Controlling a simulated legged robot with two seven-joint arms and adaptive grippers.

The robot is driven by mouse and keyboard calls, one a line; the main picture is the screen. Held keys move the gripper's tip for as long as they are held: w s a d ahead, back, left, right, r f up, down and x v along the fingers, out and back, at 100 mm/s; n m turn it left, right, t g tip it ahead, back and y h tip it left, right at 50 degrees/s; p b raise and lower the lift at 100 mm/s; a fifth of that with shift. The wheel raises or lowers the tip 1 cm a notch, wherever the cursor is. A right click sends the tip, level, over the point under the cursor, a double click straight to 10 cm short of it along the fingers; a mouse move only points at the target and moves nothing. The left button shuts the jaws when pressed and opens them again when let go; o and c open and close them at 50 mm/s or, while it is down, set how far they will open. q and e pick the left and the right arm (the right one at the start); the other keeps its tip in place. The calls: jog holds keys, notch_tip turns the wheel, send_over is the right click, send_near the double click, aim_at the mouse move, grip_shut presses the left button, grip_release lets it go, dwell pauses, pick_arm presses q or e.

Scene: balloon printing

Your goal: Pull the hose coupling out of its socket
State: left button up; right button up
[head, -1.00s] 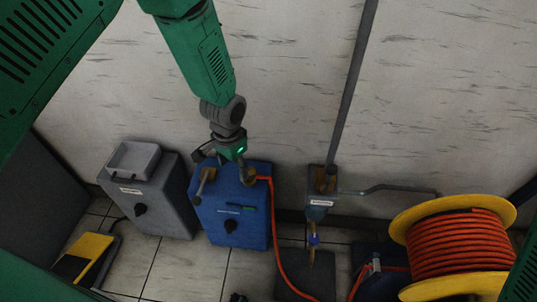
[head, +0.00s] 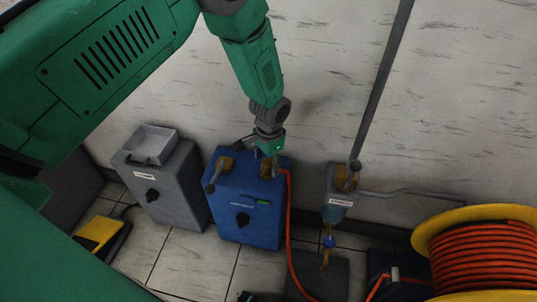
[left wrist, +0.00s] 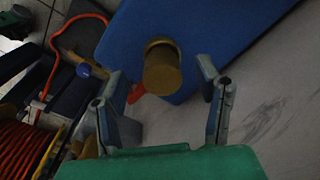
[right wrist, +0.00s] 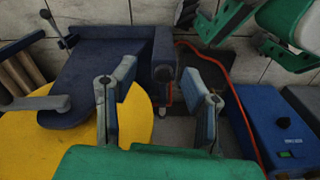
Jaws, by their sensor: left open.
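The brass hose coupling (head: 267,170) sits at the top right of the blue box (head: 245,205), with the orange hose (head: 289,215) running down from it. My left gripper (head: 271,158) is directly above the coupling. In the left wrist view the left gripper (left wrist: 161,88) is open, its fingers apart on either side of the brass cylinder (left wrist: 161,70). I see gaps between the fingers and the brass there. The join between coupling and socket cannot be made out. My right gripper (right wrist: 160,105) is open and empty in the right wrist view.
A grey box (head: 165,190) stands left of the blue box. A yellow reel (head: 445,222) of orange hose is at the far right. A yellow pedal (head: 98,233) lies on the tiled floor (head: 190,265).

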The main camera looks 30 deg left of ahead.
aim_at(266, 162)
pick_arm(q)
jog(key=shift+a+f+b, duration=0.1)
jog(key=shift+f+b, duration=0.2)
jog(key=shift+f, duration=0.95)
grip_shut()
jog(key=shift+r, duration=0.15)
jog(key=shift+r+p, duration=2.6)
jog(key=shift+r, duration=0.3)
